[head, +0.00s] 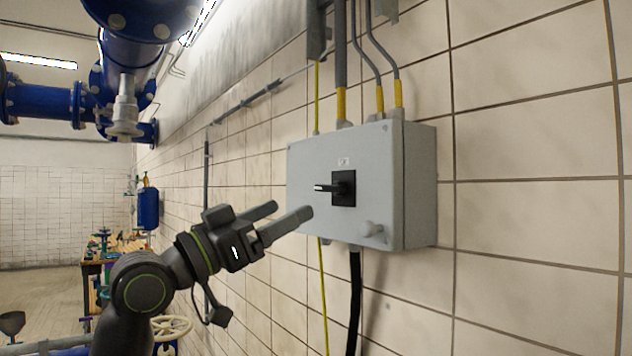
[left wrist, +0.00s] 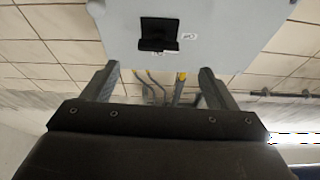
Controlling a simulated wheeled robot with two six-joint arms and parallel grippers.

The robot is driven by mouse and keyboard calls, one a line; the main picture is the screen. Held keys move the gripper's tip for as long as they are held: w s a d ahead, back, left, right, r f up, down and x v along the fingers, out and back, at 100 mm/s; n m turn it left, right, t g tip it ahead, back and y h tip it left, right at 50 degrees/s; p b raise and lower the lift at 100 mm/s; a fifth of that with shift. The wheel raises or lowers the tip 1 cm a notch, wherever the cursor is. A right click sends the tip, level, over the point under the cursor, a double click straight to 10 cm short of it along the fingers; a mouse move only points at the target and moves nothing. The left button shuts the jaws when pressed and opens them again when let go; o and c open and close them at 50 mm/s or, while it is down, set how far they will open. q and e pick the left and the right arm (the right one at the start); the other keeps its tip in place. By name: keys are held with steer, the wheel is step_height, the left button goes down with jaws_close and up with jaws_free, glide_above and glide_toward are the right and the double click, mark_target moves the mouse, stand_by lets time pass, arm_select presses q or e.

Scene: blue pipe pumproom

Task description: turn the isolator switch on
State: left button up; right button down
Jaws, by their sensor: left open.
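The isolator switch is a black square plate (head: 343,188) on the front of a grey wall box (head: 303,160). Its black handle (head: 328,188) lies about horizontal and points left, with a pale mark along it. The switch (left wrist: 158,34) also shows in the left wrist view, near the top centre, with a small white label beside it. My left gripper (head: 291,209) is open and empty, below and left of the switch, apart from the handle. Its two fingers (left wrist: 158,69) frame the lower edge of the box picture in the wrist view. My right gripper is not in view.
Grey conduits with yellow ends (head: 380,98) enter from above; a black cable (head: 354,300) hangs below. Blue pipes (head: 45,101) and a workbench (head: 95,268) stand at left. The tiled wall surrounds the box.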

mark_target(325, 190)
arm_select(q)
steer(key=p+x, duration=0.2)
steer(key=x, duration=0.4)
steer(key=shift+d+r, duration=0.15)
steer(key=shift+d, duration=0.1)
steer(key=shift+w+d+r+p, duration=0.15)
steer(key=shift+w+d+p, duration=0.2)
steer(key=shift+d+p, duration=0.1)
steer(key=shift+c, duration=0.3)
steer(key=c, duration=0.9)
steer(key=shift+c, duration=0.2)
